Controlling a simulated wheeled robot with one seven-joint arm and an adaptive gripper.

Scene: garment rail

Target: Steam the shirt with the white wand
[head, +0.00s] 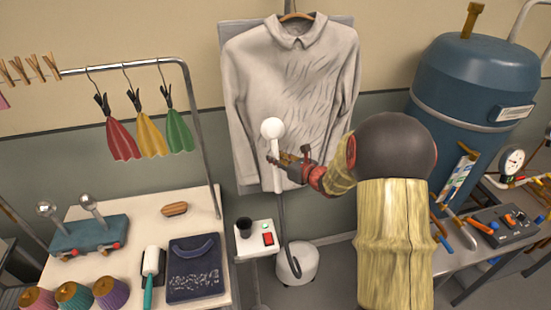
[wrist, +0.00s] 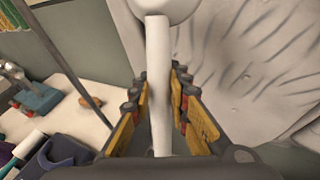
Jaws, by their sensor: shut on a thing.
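The pale grey shirt (head: 290,85) hangs on a hanger against a grey board on the wall. Several dark crease lines show on its middle and right side; they also show at the right of the wrist view (wrist: 270,65). My gripper (head: 277,160) is shut on the handle of the white wand (head: 271,128). The wand is upright, its round head on top, in front of the shirt's lower left part. In the wrist view the white wand (wrist: 158,75) runs between both fingers. I cannot tell whether the head touches the cloth.
A dark hose (head: 283,225) runs from the wand down to a white steamer base (head: 297,264) on the floor. A cluttered table (head: 120,215) and rail (head: 190,90) stand left; a blue tank (head: 465,85) stands right.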

